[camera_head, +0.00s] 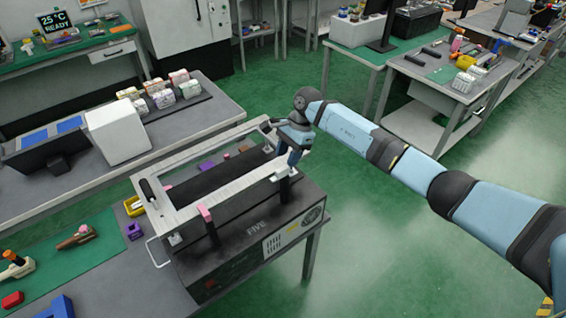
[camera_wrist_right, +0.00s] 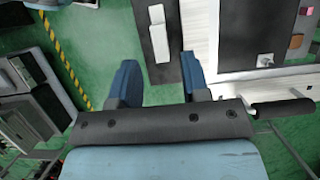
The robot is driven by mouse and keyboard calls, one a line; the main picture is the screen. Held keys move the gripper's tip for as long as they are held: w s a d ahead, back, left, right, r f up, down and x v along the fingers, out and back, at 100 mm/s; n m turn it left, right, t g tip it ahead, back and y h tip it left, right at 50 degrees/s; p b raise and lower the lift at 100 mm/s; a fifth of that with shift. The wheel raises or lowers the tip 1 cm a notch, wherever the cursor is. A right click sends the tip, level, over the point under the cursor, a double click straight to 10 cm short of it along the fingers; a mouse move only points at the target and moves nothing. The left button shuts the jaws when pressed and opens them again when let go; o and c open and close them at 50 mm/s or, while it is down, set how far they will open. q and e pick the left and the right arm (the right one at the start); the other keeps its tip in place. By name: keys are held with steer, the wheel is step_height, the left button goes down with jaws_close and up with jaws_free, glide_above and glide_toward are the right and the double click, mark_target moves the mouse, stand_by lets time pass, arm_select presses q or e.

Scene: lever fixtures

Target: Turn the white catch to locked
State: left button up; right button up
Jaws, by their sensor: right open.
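My right gripper (camera_head: 287,158) is over the far right end of the pale frame (camera_head: 235,185) on the black box marked FIVE (camera_head: 255,228). In the right wrist view its two blue fingers (camera_wrist_right: 160,80) are spread apart with nothing between them. Just ahead of the fingertips, a small white piece (camera_wrist_right: 160,43) lies on a dark strip, apart from the fingers. It may be the white catch, but I cannot tell its position. In the head view the gripper largely hides this spot. My left gripper is not in view.
A wire handle (camera_head: 157,252) sticks out at the box's left. A white block (camera_head: 117,132) and several small packs stand on the bench behind. The green floor to the right is open.

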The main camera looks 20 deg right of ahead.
mark_target(282, 169)
steer(key=shift+p+x, duration=0.35)
steer(key=shift+x, duration=1.9)
steer(key=shift+c, duration=0.2)
jaws_close()
